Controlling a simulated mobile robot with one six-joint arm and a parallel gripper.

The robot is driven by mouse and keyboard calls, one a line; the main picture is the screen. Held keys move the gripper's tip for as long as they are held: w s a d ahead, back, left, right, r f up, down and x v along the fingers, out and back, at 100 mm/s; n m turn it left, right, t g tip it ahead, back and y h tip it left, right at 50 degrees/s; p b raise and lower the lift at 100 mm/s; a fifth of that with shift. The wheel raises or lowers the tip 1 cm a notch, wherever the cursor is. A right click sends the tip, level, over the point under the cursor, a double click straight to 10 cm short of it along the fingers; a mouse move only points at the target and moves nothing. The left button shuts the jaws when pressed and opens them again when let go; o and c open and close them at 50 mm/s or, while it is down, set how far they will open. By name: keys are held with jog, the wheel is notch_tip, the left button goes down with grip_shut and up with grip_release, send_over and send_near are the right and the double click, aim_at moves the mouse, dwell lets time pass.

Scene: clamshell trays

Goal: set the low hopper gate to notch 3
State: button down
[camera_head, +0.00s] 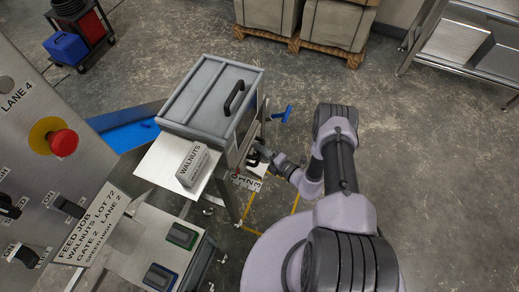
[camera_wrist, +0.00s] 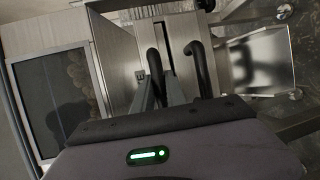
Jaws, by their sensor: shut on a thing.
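The hopper (camera_head: 212,98) is a grey metal box with a black handle on its lid. A white scale strip (camera_head: 247,182) with numbers, 2 and 3 legible, sits low on its right side. My gripper (camera_head: 262,158) is at that side, just above the strip. In the wrist view my gripper (camera_wrist: 160,92) is shut on a black curved handle (camera_wrist: 155,64) in front of the steel hopper face. A second black curved handle (camera_wrist: 199,66) stands to its right, outside the fingers. The gate plate and the notch it sits at cannot be made out.
A blue handle (camera_head: 282,114) sticks out right of the hopper. A WALNUTS block (camera_head: 192,164) lies on the white ledge. The control panel (camera_head: 40,130) with a red button is at left. A steel table (camera_head: 465,45) stands at upper right. Floor beyond my arm is clear.

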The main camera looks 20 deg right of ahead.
jog(key=s+d+b, duration=0.1)
jog(key=s+d, duration=0.4)
jog(key=d, duration=0.2)
jog(key=shift+s+d, duration=0.15)
jog(key=shift+s, duration=0.05)
jog(key=c, duration=1.4)
grip_release()
jog(key=shift+d, duration=0.15)
jog(key=shift+o, duration=0.2)
jog(key=p+v, duration=0.3)
jog(key=v, duration=1.4)
jog(key=shift+s+p, duration=0.2)
jog(key=shift+p, duration=0.15)
jog(key=shift+d+r, duration=0.1)
